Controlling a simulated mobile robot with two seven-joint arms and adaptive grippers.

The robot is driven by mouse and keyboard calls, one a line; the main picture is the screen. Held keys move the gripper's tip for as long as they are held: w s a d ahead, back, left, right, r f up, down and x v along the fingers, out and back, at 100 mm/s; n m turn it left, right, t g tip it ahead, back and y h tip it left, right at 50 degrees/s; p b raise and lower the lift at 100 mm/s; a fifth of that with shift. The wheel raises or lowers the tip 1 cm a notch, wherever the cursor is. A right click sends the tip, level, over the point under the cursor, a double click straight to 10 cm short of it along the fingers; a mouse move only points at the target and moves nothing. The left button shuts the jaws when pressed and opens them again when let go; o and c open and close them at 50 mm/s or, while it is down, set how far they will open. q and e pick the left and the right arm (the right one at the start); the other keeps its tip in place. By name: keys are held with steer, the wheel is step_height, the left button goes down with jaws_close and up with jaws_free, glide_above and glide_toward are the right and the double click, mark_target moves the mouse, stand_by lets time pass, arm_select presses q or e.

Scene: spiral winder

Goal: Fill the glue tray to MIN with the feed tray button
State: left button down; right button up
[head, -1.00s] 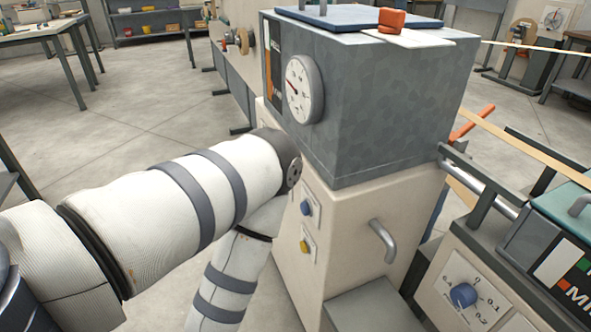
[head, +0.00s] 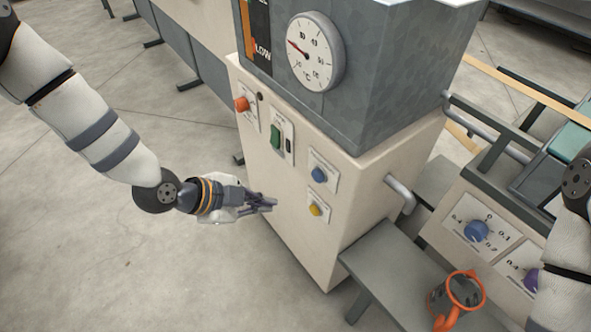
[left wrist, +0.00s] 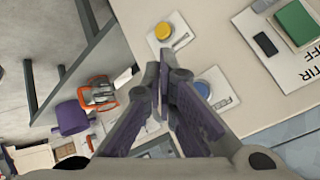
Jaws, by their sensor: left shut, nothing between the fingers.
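A cream cabinet (head: 290,215) under a grey tank carries a blue button (head: 320,174) above a yellow button (head: 315,209). Their labels are too small to read. Both also show in the left wrist view, yellow (left wrist: 162,32) and blue (left wrist: 202,88). My left gripper (head: 268,203) is shut and empty, left of the yellow button in the head view and apart from the panel as far as I can tell. In the left wrist view its fingertips (left wrist: 161,62) appear between the two buttons. I cannot make out the glue tray or its MIN mark. My right gripper is out of view.
An orange knob (head: 241,104) and a green switch (head: 275,135) sit higher on the cabinet. The grey tank (head: 385,75) has a dial (head: 316,52). An orange-handled pot (head: 456,296) stands on a grey bench (head: 385,265). A panel with a blue knob (head: 476,231) is at right.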

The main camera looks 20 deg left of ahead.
mark_target(318, 176)
arm_select(q)
steer(key=shift+d, duration=0.1)
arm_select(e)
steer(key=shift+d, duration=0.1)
